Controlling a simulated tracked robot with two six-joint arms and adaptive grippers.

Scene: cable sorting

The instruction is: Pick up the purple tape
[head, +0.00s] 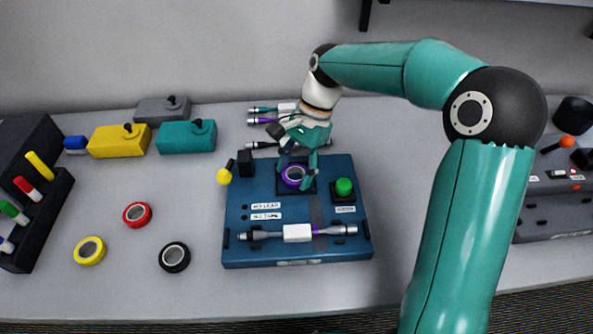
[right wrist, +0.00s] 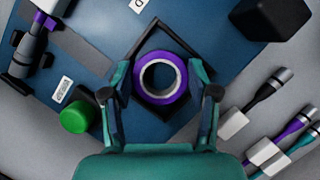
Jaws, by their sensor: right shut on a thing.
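The purple tape (head: 294,176) is a small purple roll with a pale core. It sits over a dark square frame (right wrist: 141,55) on the blue board (head: 240,190). My right gripper (head: 296,183) reaches down from above and is shut on the tape, with one finger on each side. In the right wrist view the tape (right wrist: 161,94) lies between the two fingertips. I cannot tell whether the tape is resting in the frame or slightly raised. My left gripper is not in view.
A green button (head: 344,187) and a cable with a white connector (head: 298,233) are on the board. Red (head: 138,203), yellow (head: 76,252) and black (head: 163,258) tapes lie to the left. Several cables (head: 262,121) lie behind the board. A marker rack (head: 50,200) stands far left.

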